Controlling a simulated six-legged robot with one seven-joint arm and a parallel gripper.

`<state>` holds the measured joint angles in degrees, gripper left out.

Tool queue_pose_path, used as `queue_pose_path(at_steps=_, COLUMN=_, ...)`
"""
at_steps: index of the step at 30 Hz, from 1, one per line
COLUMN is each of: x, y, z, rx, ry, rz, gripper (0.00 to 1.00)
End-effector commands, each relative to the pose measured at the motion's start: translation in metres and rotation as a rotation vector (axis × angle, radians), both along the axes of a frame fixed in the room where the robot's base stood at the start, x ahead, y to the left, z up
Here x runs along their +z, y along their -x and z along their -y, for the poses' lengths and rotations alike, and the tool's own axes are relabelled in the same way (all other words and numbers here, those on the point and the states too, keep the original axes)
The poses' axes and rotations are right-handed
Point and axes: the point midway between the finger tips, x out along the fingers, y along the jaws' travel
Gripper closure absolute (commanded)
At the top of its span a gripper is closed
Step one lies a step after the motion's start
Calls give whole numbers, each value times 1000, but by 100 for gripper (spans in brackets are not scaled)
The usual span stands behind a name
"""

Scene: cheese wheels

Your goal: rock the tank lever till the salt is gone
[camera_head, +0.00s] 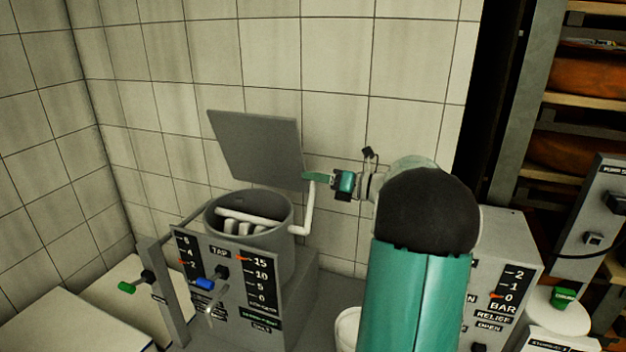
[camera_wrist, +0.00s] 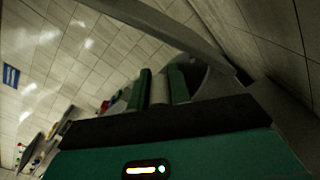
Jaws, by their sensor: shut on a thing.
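The grey round tank (camera_head: 268,261) stands open against the tiled wall. White pieces show inside it (camera_head: 243,226); I cannot tell whether any of this is salt. The white tank lever (camera_head: 309,212) rises from the tank's right side, bent and near upright. My gripper (camera_head: 314,177) comes from the right and is shut on the lever's upper end. In the wrist view the green fingers flank the pale lever grip (camera_wrist: 159,90). The lower part of the tank is hidden by the panel.
A grey lid plate (camera_head: 257,148) stands tilted up behind the tank. A front panel (camera_head: 235,306) carries gauges marked with numbers and a blue-tipped tap (camera_head: 205,284). A green-tipped valve (camera_head: 127,287) is at left. Another gauge panel (camera_head: 508,253) and cheese shelves (camera_head: 580,100) are at right.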

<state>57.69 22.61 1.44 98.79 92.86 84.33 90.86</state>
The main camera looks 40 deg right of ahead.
Motion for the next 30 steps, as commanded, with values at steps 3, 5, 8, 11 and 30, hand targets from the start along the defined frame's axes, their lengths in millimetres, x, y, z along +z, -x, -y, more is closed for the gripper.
queue_pose_path(at_steps=3, x=-2, y=-1, z=3, rx=0, ry=1, rz=-1, gripper=100)
queue_pose_path(at_steps=5, x=-3, y=-1, z=4, rx=0, ry=1, rz=-1, gripper=100)
queue_pose_path(at_steps=8, x=-3, y=-1, z=4, rx=0, ry=1, rz=-1, gripper=100)
queue_pose_path(at_steps=11, x=-4, y=-1, z=4, rx=-1, ry=1, rz=-2, gripper=100)
queue_pose_path(at_steps=30, x=-3, y=2, z=5, rx=0, ry=2, rz=-1, gripper=59)
